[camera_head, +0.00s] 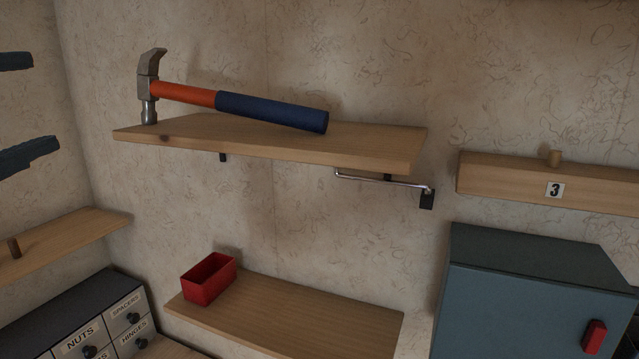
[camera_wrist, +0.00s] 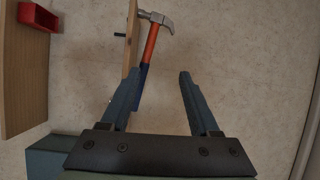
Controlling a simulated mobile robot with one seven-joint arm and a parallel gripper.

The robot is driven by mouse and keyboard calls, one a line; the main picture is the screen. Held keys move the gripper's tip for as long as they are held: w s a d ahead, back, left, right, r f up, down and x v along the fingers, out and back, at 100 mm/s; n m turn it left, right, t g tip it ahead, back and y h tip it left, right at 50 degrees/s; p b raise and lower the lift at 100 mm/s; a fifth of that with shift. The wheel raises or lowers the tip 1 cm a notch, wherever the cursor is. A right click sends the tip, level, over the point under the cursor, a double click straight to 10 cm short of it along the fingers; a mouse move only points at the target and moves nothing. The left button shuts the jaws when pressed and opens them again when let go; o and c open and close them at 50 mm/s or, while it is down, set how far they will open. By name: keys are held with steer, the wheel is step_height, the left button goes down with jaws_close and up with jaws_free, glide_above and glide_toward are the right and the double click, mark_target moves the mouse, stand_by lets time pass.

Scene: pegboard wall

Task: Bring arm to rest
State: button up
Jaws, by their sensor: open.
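My gripper (camera_head: 45,102) shows at the left edge of the head view as two dark blue fingers spread apart, with nothing between them. In the wrist view my gripper (camera_wrist: 159,76) is open and empty. A hammer with a grey metal head and an orange and blue handle (camera_head: 240,103) lies on the upper wooden shelf (camera_head: 370,142), to the right of my gripper in the head view. In the wrist view the hammer (camera_wrist: 151,45) shows beyond the fingers, and the left finger hides part of its handle.
A red bin (camera_head: 208,279) stands on the lower shelf (camera_head: 300,315). A metal rod bracket (camera_head: 385,180) sticks out under the upper shelf. A blue cabinet (camera_head: 530,290) with a red handle stands at the right, below a numbered rail (camera_head: 510,183). Labelled drawers (camera_head: 85,335) are at lower left.

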steer(key=w+d+n+t+h+b, duration=0.1)
steer(key=w+d+n+t, duration=0.15)
steer(key=d+n, duration=0.2)
steer(key=w+d+n+t+b, duration=0.1)
steer(key=w+d+n+t, duration=0.15)
steer(key=d, duration=0.35)
steer(key=s+d+n+t+h+b, duration=0.1)
steer(key=s+d+n+t, duration=0.3)
steer(key=d+n, duration=0.5)
steer(key=d+b, duration=0.1)
steer(key=d, duration=0.1)
steer(key=shift+s+d+r, duration=0.15)
steer(key=shift+s+d, duration=0.15)
steer(key=shift+d, duration=0.1)
